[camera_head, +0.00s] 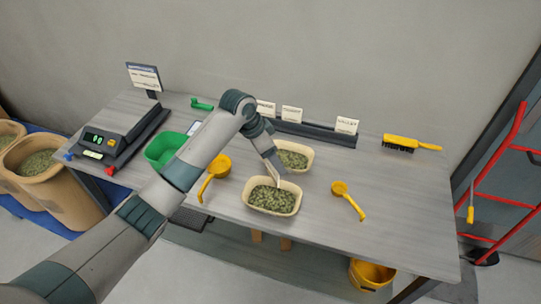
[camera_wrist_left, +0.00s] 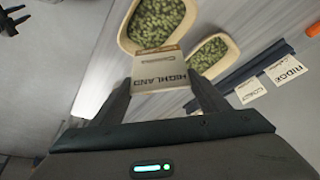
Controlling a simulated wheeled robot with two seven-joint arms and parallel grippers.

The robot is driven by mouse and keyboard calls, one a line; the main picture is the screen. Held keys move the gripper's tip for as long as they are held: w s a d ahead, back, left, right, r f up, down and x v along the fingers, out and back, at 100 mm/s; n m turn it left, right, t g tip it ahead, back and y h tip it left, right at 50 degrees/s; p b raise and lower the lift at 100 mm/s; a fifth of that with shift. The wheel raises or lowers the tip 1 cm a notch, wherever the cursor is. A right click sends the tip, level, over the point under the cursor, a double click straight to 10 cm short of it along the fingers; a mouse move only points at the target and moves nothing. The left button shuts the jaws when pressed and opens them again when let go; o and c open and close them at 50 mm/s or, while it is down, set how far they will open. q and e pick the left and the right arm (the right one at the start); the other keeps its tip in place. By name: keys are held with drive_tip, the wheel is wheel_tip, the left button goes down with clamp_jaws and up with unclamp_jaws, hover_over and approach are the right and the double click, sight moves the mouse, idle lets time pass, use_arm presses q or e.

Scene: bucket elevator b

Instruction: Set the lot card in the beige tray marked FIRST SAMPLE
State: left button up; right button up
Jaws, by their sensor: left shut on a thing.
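My left gripper (camera_head: 275,168) is shut on a cream lot card (camera_wrist_left: 160,74) that reads HIGHLAND. The card is held between the fingers in the left wrist view (camera_wrist_left: 160,88). In the head view the gripper is above the near beige tray (camera_head: 249,203), which holds green pellets. A second beige tray (camera_head: 312,157), also with green pellets, stands just behind it, partly hidden by my arm. In the left wrist view the card overlaps the edge of one tray (camera_wrist_left: 122,40); contact is unclear. I cannot read a FIRST SAMPLE mark on either tray. My right gripper is not in view.
A dark rack (camera_head: 318,132) with several upright cards stands behind the trays. Yellow scoops lie left (camera_head: 215,172) and right (camera_head: 346,198) of the trays. A green bin (camera_head: 160,152) and a scale (camera_head: 108,140) are at left, a yellow brush (camera_head: 400,142) at right.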

sight(271, 175)
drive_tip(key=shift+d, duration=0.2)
use_arm(q)
drive_tip(key=shift+s+f, duration=0.1)
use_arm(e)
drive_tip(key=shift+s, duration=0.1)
use_arm(q)
drive_tip(key=shift+f, duration=0.15)
wheel_tip(271, 175, down, 2)
wheel_tip(271, 175, down, 3)
drive_tip(key=shift+r+b, duration=0.2)
drive_tip(key=shift+b, duration=0.45)
wheel_tip(271, 175, down, 4)
drive_tip(key=b, duration=0.3)
drive_tip(key=shift+r, duration=0.2)
drive_tip(key=shift+f+b, duration=1.1)
drive_tip(key=shift+b, duration=0.05)
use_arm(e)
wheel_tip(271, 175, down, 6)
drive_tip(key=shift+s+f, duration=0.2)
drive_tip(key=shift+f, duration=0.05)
